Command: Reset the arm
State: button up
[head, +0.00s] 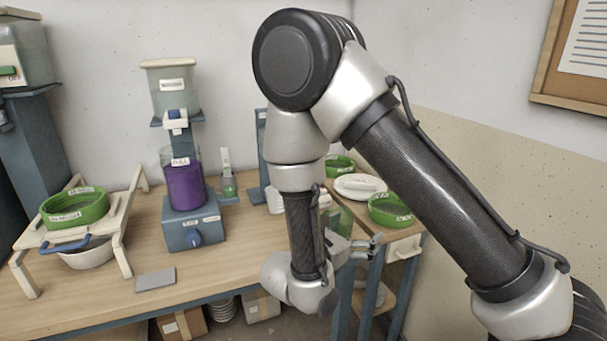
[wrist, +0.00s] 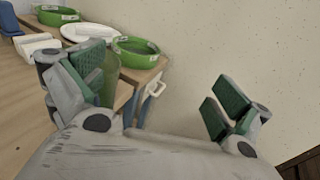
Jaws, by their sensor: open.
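My arm bends down over the right part of the workbench in the head view. My gripper (head: 374,245) is near the bench's right end and points to the right. In the wrist view my gripper (wrist: 160,96) has its two green-padded fingers wide apart, with nothing between them. Behind the left finger a translucent green vessel (wrist: 109,80) is partly hidden.
The wooden bench (head: 248,262) carries a mixer with a purple-filled container (head: 185,185). A green sieve (head: 75,208) sits on a rack at left. Another green sieve (head: 390,209) and a white plate (head: 360,187) are at right. A grey slab (head: 156,279) lies in front.

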jog(key=s+d+r+m+g+y, duration=0.3)
jog(key=s+d+m+g, duration=0.3)
jog(key=s+m+g, duration=0.15)
jog(key=s+d+r+m+g+y, duration=0.3)
jog(key=s+d+m+g, duration=0.3)
jog(key=m, duration=0.2)
jog(key=s+d+r+m+t+y, duration=0.3)
jog(key=r+m, duration=0.2)
jog(key=r, duration=0.2)
jog(key=s+d+r+m+t+y, duration=0.3)
jog(key=r+m, duration=0.2)
jog(key=r, duration=0.2)
jog(key=shift+s+d+m+y, duration=0.3)
jog(key=shift+m, duration=0.05)
